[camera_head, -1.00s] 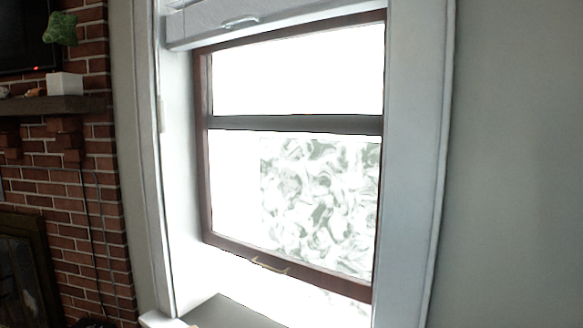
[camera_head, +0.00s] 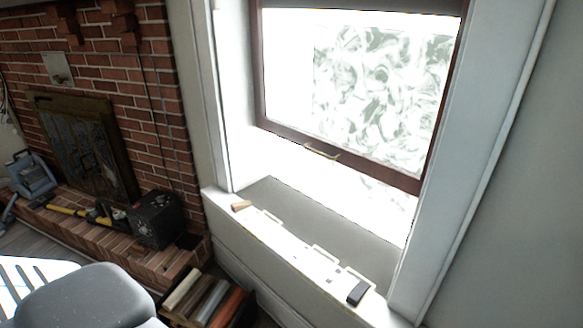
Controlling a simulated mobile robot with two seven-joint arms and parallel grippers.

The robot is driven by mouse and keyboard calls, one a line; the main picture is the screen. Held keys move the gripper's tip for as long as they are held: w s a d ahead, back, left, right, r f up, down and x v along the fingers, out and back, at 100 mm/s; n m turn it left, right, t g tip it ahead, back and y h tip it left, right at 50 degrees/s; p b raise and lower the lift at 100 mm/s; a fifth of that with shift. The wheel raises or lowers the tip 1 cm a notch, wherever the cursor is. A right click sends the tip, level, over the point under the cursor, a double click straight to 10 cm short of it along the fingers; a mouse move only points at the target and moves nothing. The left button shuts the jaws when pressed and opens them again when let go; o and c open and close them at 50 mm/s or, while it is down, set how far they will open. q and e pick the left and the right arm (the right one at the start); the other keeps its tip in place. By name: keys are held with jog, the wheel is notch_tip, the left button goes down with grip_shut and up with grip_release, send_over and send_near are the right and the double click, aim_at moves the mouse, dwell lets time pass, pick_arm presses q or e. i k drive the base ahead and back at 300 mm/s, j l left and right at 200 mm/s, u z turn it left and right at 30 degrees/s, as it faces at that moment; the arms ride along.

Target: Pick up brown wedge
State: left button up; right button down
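A small brown wedge (camera_head: 241,205) lies on the white window sill (camera_head: 283,239), near its left end and close to the left window frame. It looks light brown and is too small to make out its exact shape. Neither of my grippers shows in the head view.
A dark block (camera_head: 357,293) lies at the sill's right end, with pale flat pieces (camera_head: 325,253) between it and the wedge. The window's lower sash is raised above the sill. Below left are a crate of colored rolls (camera_head: 208,301), a black box (camera_head: 157,219) and the brick hearth (camera_head: 120,250).

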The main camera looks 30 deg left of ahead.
aim_at(237, 206)
jog(key=u, duration=1.1)
